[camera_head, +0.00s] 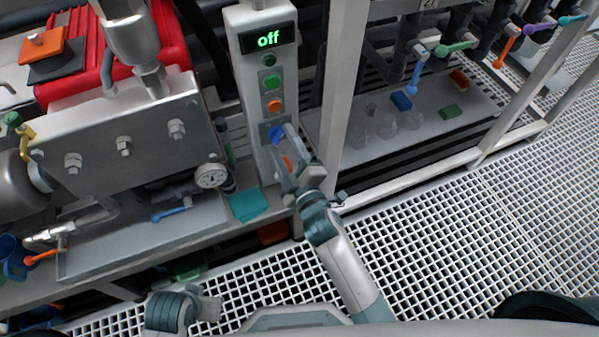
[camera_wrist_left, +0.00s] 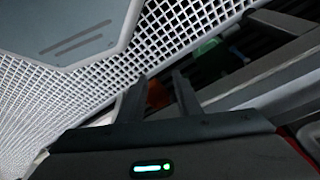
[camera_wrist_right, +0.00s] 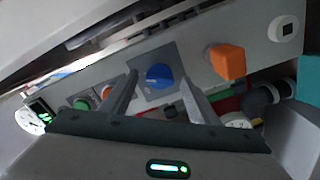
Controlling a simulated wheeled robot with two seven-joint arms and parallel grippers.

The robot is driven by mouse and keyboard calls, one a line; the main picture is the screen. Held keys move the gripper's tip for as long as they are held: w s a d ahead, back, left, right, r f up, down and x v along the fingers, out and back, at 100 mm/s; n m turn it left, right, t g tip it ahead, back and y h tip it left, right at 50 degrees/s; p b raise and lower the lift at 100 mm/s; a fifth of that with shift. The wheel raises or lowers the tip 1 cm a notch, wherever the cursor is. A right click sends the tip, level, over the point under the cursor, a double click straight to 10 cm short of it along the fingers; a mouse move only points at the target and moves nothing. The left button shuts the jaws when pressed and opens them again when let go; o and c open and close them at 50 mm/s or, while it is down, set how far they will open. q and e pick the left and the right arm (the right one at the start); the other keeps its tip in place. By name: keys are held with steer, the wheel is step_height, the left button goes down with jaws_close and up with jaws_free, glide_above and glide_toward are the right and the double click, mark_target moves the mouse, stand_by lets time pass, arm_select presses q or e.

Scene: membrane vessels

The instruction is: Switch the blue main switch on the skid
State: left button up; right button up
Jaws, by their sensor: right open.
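The blue main switch (camera_head: 277,133) is a round knob low on the front of a grey control column (camera_head: 245,92) whose display (camera_head: 268,39) reads "off" in green. In the right wrist view, the blue knob (camera_wrist_right: 159,76) sits on a grey square plate, between the finger lines of my right gripper (camera_wrist_right: 160,82). My right gripper (camera_head: 285,152) is open in front of the column's lower part; whether its fingers touch the knob cannot be told. My left gripper (camera_head: 207,308) is low, over the grating, and away from the switch; its open, empty fingers show in the left wrist view (camera_wrist_left: 159,80).
Green buttons and an orange button (camera_head: 274,105) sit above the switch. A white frame post (camera_head: 337,90) stands close on the right.

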arm_select(q)
steer(key=shift+b+v, duration=0.3)
steer(key=shift+v, duration=0.6)
arm_select(e)
steer(key=v, duration=1.7)
arm_select(q)
steer(key=shift+w+r, duration=0.1)
steer(key=shift+d, duration=0.1)
arm_select(e)
steer(key=shift+f, duration=0.1)
